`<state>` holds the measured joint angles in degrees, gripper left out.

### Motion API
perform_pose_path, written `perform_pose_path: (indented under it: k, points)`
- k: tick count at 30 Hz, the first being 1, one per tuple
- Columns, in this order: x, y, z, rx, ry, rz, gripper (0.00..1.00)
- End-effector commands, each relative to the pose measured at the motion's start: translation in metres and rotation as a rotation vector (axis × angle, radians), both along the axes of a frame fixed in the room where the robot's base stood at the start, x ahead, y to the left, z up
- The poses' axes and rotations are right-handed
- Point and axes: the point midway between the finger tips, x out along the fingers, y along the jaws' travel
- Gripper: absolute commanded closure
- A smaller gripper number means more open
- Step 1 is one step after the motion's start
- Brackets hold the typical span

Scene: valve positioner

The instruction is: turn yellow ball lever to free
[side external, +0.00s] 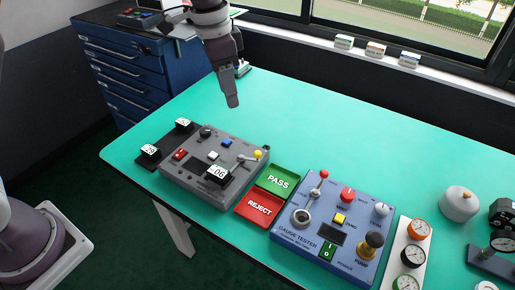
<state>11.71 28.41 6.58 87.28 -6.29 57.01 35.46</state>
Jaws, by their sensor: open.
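The yellow ball lever (257,155) is on the right part of the grey valve positioner box (190,188), at the left of the green table. Its yellow ball tops a short pale stem. The markings around it are too small to read, so I cannot tell which position it is in. A white block marked "06" (217,174) sits near the lever's base on the box. My gripper (232,103) hangs above the table behind the box, pointing down, apart from the lever. It is open and empty, though the gap between its fingers does not show from this side.
Green PASS (280,180) and red REJECT (259,208) trays lie just right of the box. The blue gauge tester (335,218) with a red-ball lever stands beyond them. Dark plates with "29" and "53" blocks (165,145) lie left. The table's back middle is clear.

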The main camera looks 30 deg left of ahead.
Motion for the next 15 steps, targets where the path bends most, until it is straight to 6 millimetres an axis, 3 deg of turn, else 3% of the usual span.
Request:
perform_pose_path:
  k: [1,3,6,15]
  points:
    - [0.02,-0.01,-0.035,0.02,0.037,-0.065,0.58]
    - [0.039,-0.022,-0.075,0.041,0.072,-0.153,0.58]
    - [0.053,-0.033,-0.117,0.06,0.103,-0.241,0.58]
    - [0.057,-0.039,-0.172,0.071,0.124,-0.291,0.58]
